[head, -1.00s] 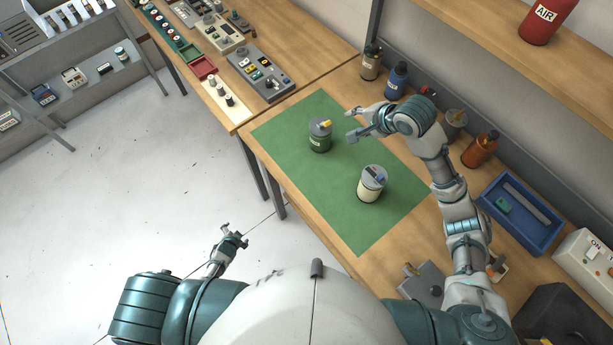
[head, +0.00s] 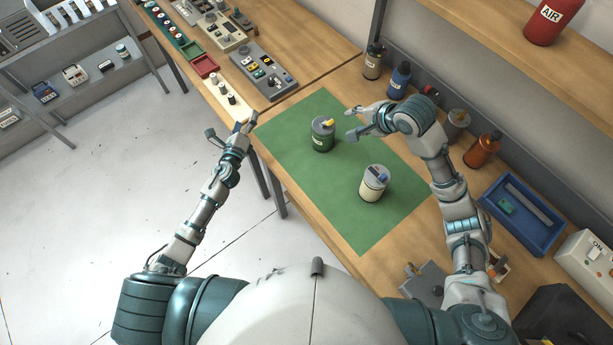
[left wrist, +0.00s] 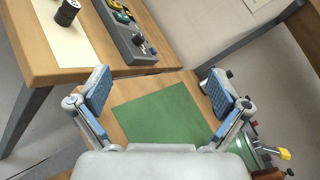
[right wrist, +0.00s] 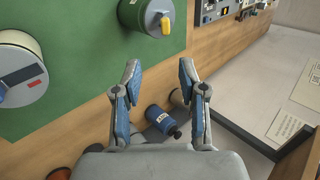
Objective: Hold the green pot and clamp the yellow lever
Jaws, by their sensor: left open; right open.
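The green pot (head: 322,139) stands upright on the green mat (head: 362,228), with a grey lid and a yellow lever (head: 328,122) on top. In the right wrist view the pot (right wrist: 130,14) and its lever (right wrist: 164,24) are at the top. In the left wrist view the lever (left wrist: 284,154) shows at the lower right. My left gripper (head: 230,129) is open and empty, left of the pot near the table edge. My right gripper (head: 350,123) is open and empty, to the right of the pot and apart from it.
A cream pot (head: 373,184) with a blue lever stands on the mat nearer me. Bottles, including a blue one (head: 398,80), line the back wall. A blue tray (head: 546,238) lies at the right. A grey control panel (head: 262,72) sits beyond the mat.

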